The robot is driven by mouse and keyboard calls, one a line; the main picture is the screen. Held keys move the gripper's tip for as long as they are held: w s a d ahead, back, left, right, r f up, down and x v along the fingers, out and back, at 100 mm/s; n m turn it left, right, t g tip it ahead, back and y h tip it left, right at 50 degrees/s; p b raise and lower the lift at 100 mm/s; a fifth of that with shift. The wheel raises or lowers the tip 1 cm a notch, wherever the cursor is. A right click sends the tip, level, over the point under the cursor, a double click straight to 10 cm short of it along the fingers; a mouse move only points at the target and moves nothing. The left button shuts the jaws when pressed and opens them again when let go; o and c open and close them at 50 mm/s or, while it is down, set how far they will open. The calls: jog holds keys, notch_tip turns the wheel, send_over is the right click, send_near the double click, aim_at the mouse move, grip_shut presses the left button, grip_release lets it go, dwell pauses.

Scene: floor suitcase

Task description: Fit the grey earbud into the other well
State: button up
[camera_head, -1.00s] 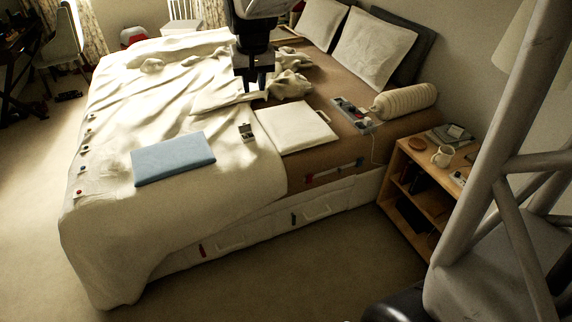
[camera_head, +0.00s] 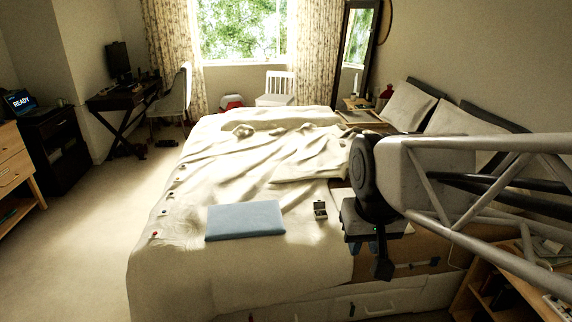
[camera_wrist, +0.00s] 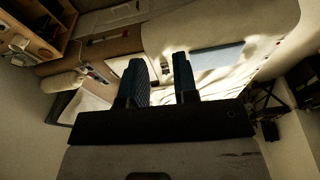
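A small open case (camera_head: 320,210) stands on the bed, right of the blue folder; its dark inside is too small to show the wells or what is in them. It seems to show between my fingers in the wrist view (camera_wrist: 166,68). I cannot make out the grey earbud in any view. My gripper (camera_wrist: 160,65) has its two dark fingers apart with nothing visibly held between them. In the head view my gripper (camera_head: 382,262) hangs above the near right part of the bed, to the right of the case and apart from it.
The blue folder (camera_head: 245,221) lies flat on the cream cover (camera_head: 205,160). Several small items lie along the bed's left edge. A wooden bedside shelf (camera_head: 490,295) stands at the lower right. My arm hides much of the bed's right side. The left floor is mostly clear.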

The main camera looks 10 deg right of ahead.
jog(key=s+f, duration=0.2)
jog(key=s, duration=0.4)
jog(key=shift+s+a+f, duration=0.15)
jog(key=shift+a, duration=0.05)
dwell(0.6)
